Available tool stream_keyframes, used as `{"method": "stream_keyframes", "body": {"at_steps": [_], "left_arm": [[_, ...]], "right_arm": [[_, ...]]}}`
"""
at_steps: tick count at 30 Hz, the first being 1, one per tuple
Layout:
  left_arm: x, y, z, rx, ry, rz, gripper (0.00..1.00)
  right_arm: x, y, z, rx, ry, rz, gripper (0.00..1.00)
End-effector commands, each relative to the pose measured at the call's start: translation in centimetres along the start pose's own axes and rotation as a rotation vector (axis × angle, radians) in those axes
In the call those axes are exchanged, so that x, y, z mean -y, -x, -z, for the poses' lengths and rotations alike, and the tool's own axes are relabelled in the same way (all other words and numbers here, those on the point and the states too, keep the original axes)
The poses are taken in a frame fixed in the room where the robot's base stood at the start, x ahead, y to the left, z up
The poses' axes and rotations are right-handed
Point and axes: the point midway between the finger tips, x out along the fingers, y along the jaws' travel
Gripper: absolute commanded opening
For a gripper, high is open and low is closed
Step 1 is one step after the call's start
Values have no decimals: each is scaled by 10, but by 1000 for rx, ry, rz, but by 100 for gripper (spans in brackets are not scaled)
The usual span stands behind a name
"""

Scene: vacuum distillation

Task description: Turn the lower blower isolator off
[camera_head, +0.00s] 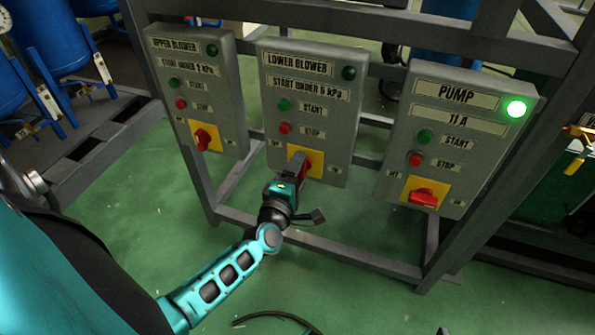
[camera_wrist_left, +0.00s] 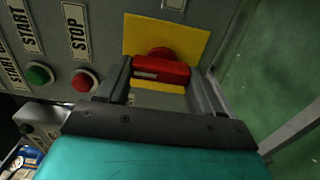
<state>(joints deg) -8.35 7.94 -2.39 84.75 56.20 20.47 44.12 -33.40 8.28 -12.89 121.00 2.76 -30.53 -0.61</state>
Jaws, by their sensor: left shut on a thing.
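The lower blower isolator is a red handle (camera_wrist_left: 162,70) on a yellow plate (camera_wrist_left: 195,40), low on the middle grey panel (camera_head: 335,143). In the head view the yellow plate (camera_head: 317,158) is partly covered by my left gripper (camera_head: 299,168). In the left wrist view my left gripper (camera_wrist_left: 161,82) has one finger at each end of the red handle and is shut on it. There the handle lies across the picture, along the line from START to STOP. The panel's green lamp (camera_head: 348,73) is dark. My right gripper is not in view.
The upper blower panel (camera_head: 222,95) stands left, with its red isolator (camera_head: 203,139). The pump panel (camera_head: 465,150) stands right, its green lamp (camera_head: 516,109) lit and its red isolator (camera_head: 423,197) lying crosswise. A grey metal frame (camera_head: 330,258) carries the panels. Green floor lies in front.

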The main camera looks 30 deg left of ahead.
Motion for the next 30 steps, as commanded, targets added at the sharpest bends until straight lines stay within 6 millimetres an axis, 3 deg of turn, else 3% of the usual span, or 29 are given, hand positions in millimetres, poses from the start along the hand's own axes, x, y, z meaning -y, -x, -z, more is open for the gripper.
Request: {"method": "stream_keyframes", "body": {"at_steps": [2,3,10,20,23,30], "left_arm": [[0,0,0,0,9,1,36],[0,0,0,0,9,1,68],[0,0,0,0,5,1,90],[0,4,0,0,2,1,92],[0,16,0,1,2,3,92],[0,68,0,1,2,6,92]], "right_arm": [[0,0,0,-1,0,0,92],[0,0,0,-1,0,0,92],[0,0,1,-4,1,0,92],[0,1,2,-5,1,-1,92],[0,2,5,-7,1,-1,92],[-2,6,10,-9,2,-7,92]]}}
